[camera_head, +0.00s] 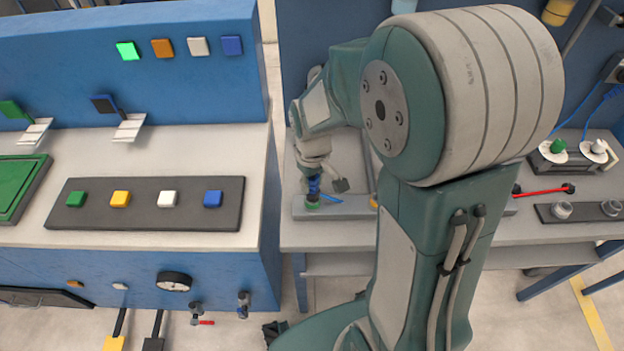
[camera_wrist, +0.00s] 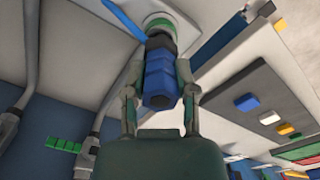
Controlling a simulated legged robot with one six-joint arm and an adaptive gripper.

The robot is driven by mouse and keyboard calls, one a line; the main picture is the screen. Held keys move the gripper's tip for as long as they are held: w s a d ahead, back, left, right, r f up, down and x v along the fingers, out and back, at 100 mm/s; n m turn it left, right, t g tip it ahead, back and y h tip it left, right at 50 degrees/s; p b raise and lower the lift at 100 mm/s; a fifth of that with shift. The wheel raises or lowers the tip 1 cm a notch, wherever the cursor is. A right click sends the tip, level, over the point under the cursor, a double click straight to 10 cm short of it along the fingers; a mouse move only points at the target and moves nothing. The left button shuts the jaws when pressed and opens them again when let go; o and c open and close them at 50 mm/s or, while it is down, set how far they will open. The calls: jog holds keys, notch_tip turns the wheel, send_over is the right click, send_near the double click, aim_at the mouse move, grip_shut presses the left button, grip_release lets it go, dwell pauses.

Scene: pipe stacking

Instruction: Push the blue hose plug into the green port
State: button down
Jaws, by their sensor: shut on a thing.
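The blue hose plug (camera_wrist: 160,78) is between the fingers of my gripper (camera_wrist: 160,92) in the wrist view, and the fingers are shut on it. In the head view the blue plug (camera_head: 314,185) stands upright, directly above the green port (camera_head: 312,205). The green port (camera_wrist: 160,27) also shows in the wrist view, with the dark tip of the plug at its ring. I cannot tell how deep the plug sits. My gripper (camera_head: 325,178) is seen small in the head view, partly hidden by my wrist.
The port sits on a grey block (camera_head: 345,210) on the right-hand bench. A blue hose (camera_wrist: 125,22) runs off beside the port. A dark strip with coloured buttons (camera_head: 145,217) lies on the left console. My arm hides the middle of the bench.

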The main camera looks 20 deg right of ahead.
jog(key=shift+f, duration=0.8)
jog(key=shift+c, duration=1.7)
grip_release()
notch_tip(320, 180, up, 12)
